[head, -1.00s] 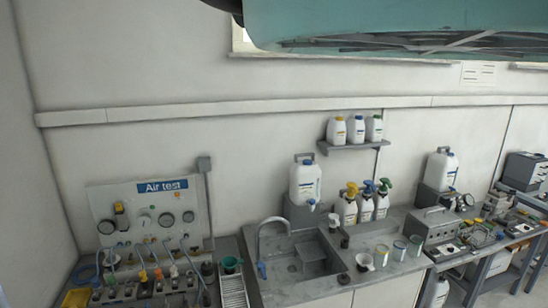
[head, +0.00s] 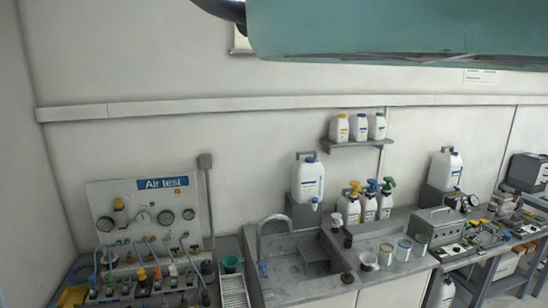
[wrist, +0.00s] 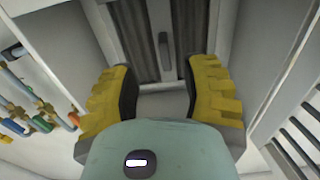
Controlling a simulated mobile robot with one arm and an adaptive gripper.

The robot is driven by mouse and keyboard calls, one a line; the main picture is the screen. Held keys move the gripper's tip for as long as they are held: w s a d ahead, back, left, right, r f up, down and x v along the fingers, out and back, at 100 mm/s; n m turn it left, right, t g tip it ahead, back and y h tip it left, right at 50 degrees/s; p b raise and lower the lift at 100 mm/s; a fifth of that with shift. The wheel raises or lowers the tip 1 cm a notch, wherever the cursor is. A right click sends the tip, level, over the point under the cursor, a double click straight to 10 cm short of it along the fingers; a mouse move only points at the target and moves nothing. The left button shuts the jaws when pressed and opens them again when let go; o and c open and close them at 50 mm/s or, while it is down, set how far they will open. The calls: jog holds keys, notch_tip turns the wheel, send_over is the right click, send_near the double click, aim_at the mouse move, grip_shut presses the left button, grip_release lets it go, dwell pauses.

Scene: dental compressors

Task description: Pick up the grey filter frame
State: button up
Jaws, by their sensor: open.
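In the wrist view, what looks like the grey filter frame (wrist: 164,44) is at the top middle, with dark ridged panels either side of an upright grey bar with a small slot or handle. My gripper (wrist: 162,92) is open, its two yellow fingers apart on either side of the view below that bar. Nothing shows held between the fingers, and the frame's upper end is cut off. In the head view I cannot make out the filter frame or my gripper; a teal part of mine covers the top right.
In the wrist view, coloured fittings (wrist: 40,122) are at left and a slatted rack (wrist: 295,140) at right. The head view shows an air test panel (head: 150,215), a sink (head: 305,260), spray bottles (head: 370,202), a bottle shelf (head: 357,143) and a crowded bench at right.

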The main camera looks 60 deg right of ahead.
jog(key=shift+f+p+x, duration=0.2)
jog(key=shift+p+x, duration=0.5)
jog(key=shift+x, duration=0.8)
jog(key=shift+f+p+x, duration=0.2)
jog(key=shift+p+x, duration=0.45)
jog(key=shift+x, duration=0.85)
jog(key=shift+o, duration=0.2)
jog(key=shift+s+a, duration=0.1)
jog(key=shift+s, duration=0.05)
grip_shut()
